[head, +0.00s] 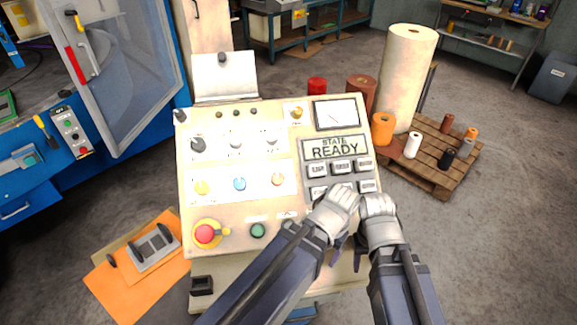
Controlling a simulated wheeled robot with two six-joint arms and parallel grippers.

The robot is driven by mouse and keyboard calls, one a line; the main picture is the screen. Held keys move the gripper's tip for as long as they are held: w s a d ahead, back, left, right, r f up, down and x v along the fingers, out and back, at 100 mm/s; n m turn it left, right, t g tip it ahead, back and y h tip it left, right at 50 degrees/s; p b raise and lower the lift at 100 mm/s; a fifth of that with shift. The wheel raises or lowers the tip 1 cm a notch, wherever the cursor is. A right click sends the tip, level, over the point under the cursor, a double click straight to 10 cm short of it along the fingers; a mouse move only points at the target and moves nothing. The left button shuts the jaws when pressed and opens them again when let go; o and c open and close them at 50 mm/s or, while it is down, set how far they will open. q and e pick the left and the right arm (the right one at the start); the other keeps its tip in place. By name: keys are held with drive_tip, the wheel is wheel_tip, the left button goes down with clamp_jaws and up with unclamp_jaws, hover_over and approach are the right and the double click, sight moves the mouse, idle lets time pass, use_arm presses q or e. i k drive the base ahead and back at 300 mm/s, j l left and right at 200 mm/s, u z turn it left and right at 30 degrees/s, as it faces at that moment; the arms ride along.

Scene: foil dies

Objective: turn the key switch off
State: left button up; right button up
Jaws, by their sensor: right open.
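A pale control panel (235,176) faces me in the head view. A small brass-coloured part on a white plate near its top, left of the meter, looks like the key switch (297,112); its turn position is too small to tell. My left gripper (342,194) is over the panel's lower right keypad, and its jaws cannot be made out. My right gripper (378,204) is open beside it at the panel's right edge. Both are well below the brass part, apart from it. My arms and grippers hide the panel's lower right corner.
The display (335,148) reads STATE READY, below a meter (336,114). A red mushroom button (206,233) is at lower left, with a green button (258,230) to its right. A pallet (440,165) with rolls stands right. The panel's upper half is unobstructed.

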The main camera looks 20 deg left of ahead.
sight(272, 135)
drive_tip(key=l+u, duration=0.15)
drive_tip(key=u, duration=0.25)
drive_tip(key=k+l+u, duration=0.1)
drive_tip(key=u, duration=0.25)
drive_tip(key=k+l+u, duration=0.1)
drive_tip(key=u, duration=0.3)
drive_tip(key=k, duration=0.05)
